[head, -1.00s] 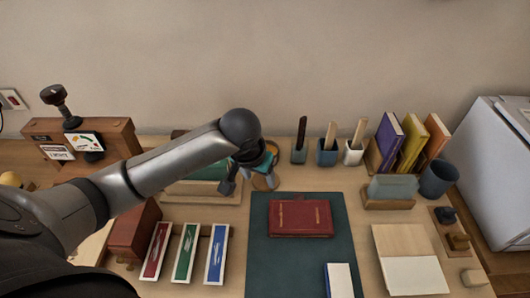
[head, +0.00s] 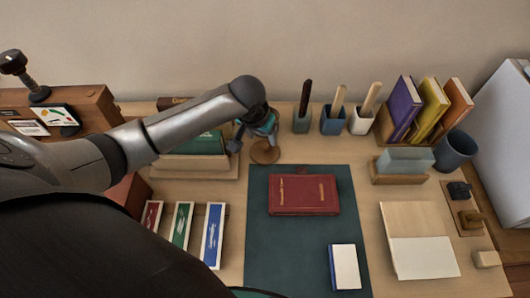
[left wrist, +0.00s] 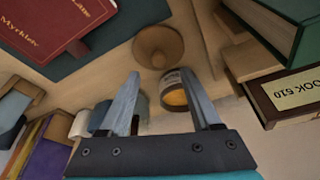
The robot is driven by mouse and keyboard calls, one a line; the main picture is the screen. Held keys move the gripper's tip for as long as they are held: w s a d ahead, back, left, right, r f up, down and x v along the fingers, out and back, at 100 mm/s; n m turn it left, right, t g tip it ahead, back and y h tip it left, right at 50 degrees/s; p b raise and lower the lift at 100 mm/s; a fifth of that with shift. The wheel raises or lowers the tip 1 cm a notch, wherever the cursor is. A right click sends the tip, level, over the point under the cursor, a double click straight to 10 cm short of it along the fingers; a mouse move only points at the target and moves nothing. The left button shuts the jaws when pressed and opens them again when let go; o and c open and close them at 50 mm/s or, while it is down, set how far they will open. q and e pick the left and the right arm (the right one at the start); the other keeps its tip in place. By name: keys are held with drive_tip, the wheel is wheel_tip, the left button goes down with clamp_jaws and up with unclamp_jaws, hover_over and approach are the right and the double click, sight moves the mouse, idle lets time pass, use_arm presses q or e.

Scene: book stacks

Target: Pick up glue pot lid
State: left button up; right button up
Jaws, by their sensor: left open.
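The glue pot lid (left wrist: 158,43) is a round brown wooden disc with a knob, lying on the desk in the left wrist view. In the head view the lid (head: 265,153) is just behind the green mat, partly covered by my gripper. The glue pot (left wrist: 174,91), with amber glue inside, stands beside the lid, partly hidden behind a finger. My left gripper (left wrist: 161,74) is open and empty, its two fingers spread and pointing towards the lid, apart from it. In the head view my left gripper (head: 254,138) is over the lid area. My right gripper is not in view.
A red book (head: 303,195) lies on the green mat (head: 290,248). Brush holders (head: 332,121) stand behind, to the right of the lid. A green book (left wrist: 280,22) on a stack is close to the gripper's other side.

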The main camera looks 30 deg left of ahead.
sight(265, 146)
use_arm(q)
drive_tip(key=shift+b+x, duration=1.05)
drive_tip(key=shift+x, duration=1.7)
drive_tip(key=shift+d, duration=0.1)
drive_tip(key=shift+s, duration=0.1)
clamp_jaws()
